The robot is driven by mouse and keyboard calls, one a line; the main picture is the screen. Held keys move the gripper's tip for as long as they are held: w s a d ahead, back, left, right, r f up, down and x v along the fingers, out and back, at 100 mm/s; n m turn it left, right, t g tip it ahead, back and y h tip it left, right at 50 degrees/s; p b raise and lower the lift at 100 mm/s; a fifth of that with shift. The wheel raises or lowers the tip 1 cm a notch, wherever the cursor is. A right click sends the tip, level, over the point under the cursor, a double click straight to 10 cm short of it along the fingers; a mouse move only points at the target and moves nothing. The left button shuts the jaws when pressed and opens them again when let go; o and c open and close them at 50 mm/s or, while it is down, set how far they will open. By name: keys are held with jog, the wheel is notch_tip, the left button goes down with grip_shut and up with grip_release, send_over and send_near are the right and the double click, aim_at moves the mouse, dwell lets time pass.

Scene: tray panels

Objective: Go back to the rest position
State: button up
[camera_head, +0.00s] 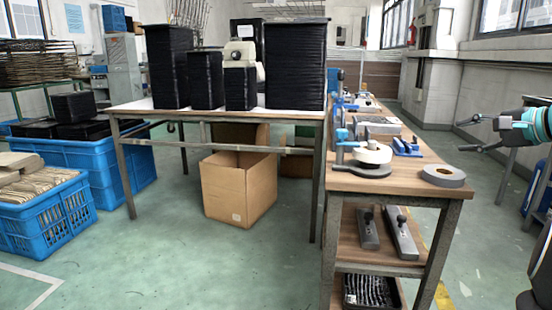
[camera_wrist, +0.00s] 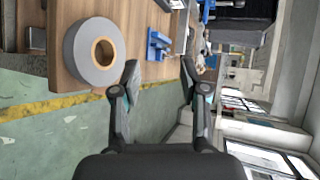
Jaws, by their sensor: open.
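My gripper (camera_head: 467,136) is at the right edge of the head view, in the air to the right of the wooden workbench (camera_head: 435,178). Its dark fingers point left and are spread apart. In the wrist view my gripper (camera_wrist: 160,80) is open, with nothing between its fingers. A grey tape roll (camera_head: 443,176) lies flat on the near right corner of the bench, apart from the gripper. The roll also shows at the upper left of the wrist view (camera_wrist: 94,50).
A tape dispenser (camera_head: 372,155) and a blue tool (camera_head: 406,147) stand on the bench. Stacks of black trays (camera_head: 296,65) stand on the table behind. A cardboard box (camera_head: 238,187) and blue crates (camera_head: 50,222) are on the floor. Open floor lies right of the bench.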

jog(key=s+a+f+n+g+p, duration=0.1)
jog(key=s+a+f+n+g, duration=0.15)
jog(key=a, duration=0.45)
jog(key=s+a+f+n+g+h, duration=0.1)
jog(key=s+a+f, duration=0.15)
jog(key=a, duration=0.55)
jog(key=s+a+f+n+g+p, duration=0.1)
jog(key=s+a+f+n+g, duration=0.1)
jog(key=a+f, duration=0.35)
jog(key=s+a+f+n+h+p, duration=0.1)
jog(key=s+a+f+n, duration=0.3)
jog(key=s, duration=0.4)
jog(key=s+a+f+n+g+h+p, duration=0.1)
jog(key=s+a+f+n+h, duration=0.1)
jog(key=s+a+f+n, duration=0.3)
jog(key=s+a+f, duration=0.1)
jog(key=s+f, duration=0.2)
jog(key=s, duration=0.1)
jog(key=shift+a+h, duration=0.2)
jog(key=shift+h, duration=0.2)
